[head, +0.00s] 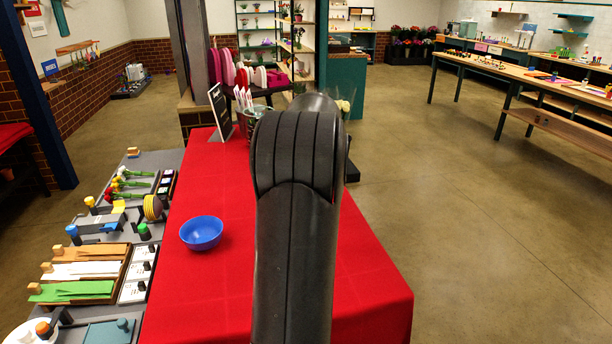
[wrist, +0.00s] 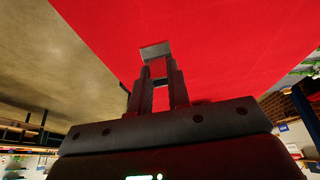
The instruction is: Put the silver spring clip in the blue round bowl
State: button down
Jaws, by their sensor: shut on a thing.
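The blue round bowl (head: 202,233) stands on the red-covered table, left of my arm in the head view. No contents show in it. In the wrist view, my gripper (wrist: 158,80) is shut on a small grey-silver piece, the silver spring clip (wrist: 155,51), which sticks out past the fingertips. Red cloth shows behind the clip; I cannot tell how far off it is. The bowl is not in the wrist view. In the head view my own arm hides the gripper and the clip.
The red table (head: 195,300) is bare around the bowl. A small black sign (head: 221,112) stands at its far end. A grey bench (head: 150,163) to the left holds flowers, ribbon and wooden trays of coloured sheets. Open floor lies to the right.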

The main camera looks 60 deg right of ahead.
dwell(0.3)
jog(key=w+a+r+n+t+y, duration=0.15)
jog(key=w+a+n, duration=0.25)
jog(key=w+a, duration=0.9)
jog(key=r+n+y, duration=0.1)
jog(key=n+y, duration=0.1)
jog(key=n, duration=0.2)
send_over(201, 222)
jog(key=s+a, duration=0.3)
jog(key=s, duration=0.2)
jog(key=shift+g+h, duration=0.25)
jog(key=shift+w+a+f, duration=0.1)
jog(key=shift+w+f, duration=0.05)
jog(key=shift+f, duration=4.9)
jog(key=c, duration=1.3)
grip_release()
jog(key=shift+r, duration=0.1)
